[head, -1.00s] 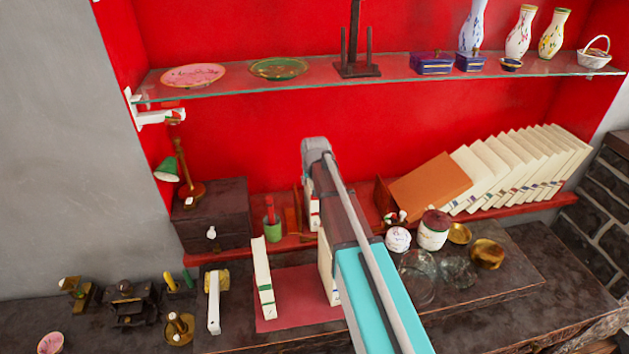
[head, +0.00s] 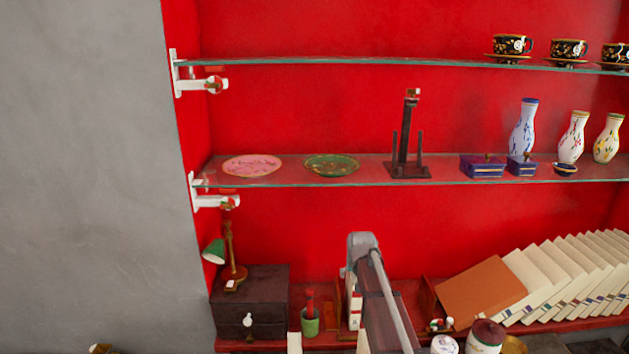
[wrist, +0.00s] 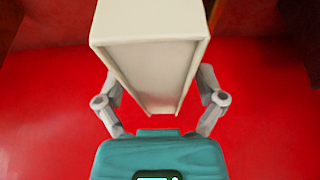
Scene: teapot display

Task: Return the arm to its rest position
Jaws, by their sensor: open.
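In the wrist view, my gripper (wrist: 161,86) has its two grey fingers spread on either side of a cream book-like block (wrist: 150,60). The block stands over a red surface. Whether the fingers touch it is hard to tell. The teal body of my gripper (wrist: 160,155) fills the bottom of that view. In the head view, part of my arm (head: 385,300) rises from the bottom edge to a rounded grey end in front of the lower red shelf. My gripper's fingers cannot be made out there. Cream books (head: 355,300) stand just left of the arm.
A dark drawer box (head: 265,300) with a green lamp (head: 232,265) is at left. Leaning books (head: 560,275) and an orange board (head: 482,292) are at right. A glass shelf (head: 370,175) above holds plates and vases. Jars (head: 485,335) stand low right of my arm.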

